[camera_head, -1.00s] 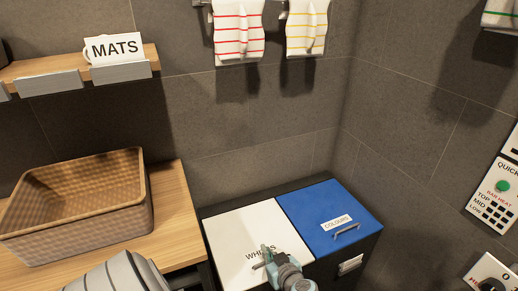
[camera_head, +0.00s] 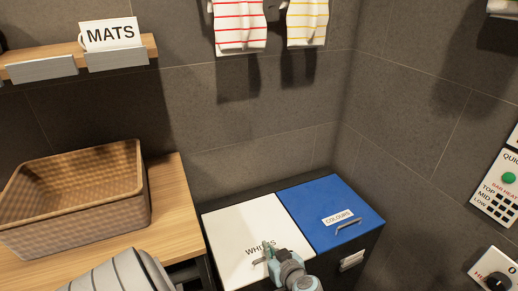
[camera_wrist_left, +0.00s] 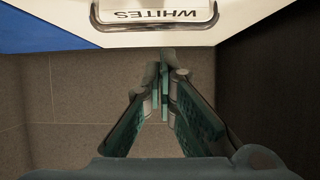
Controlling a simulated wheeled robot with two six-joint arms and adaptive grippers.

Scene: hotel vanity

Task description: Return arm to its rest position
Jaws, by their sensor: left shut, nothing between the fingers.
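My left gripper (camera_head: 268,250) is at the front of the white "WHITES" lid (camera_head: 248,226) in the head view, covering part of its label and handle. In the left wrist view the gripper (camera_wrist_left: 163,72) has its two fingers together, with nothing between them. The WHITES label and handle (camera_wrist_left: 158,18) show upside down at the top of that view, apart from the fingertips. The white lid and the blue "COLOURS" lid (camera_head: 318,206) both lie shut. A grey and white rounded arm part of mine is at the lower left. My right gripper is not in view.
A brown woven basket (camera_head: 143,215) stands on the wooden counter (camera_head: 183,215) at left. A shelf (camera_head: 22,68) with a MATS sign (camera_head: 110,34) is above it. Striped towels (camera_head: 240,30) hang on the wall. A control panel (camera_head: 497,190) is on the right wall.

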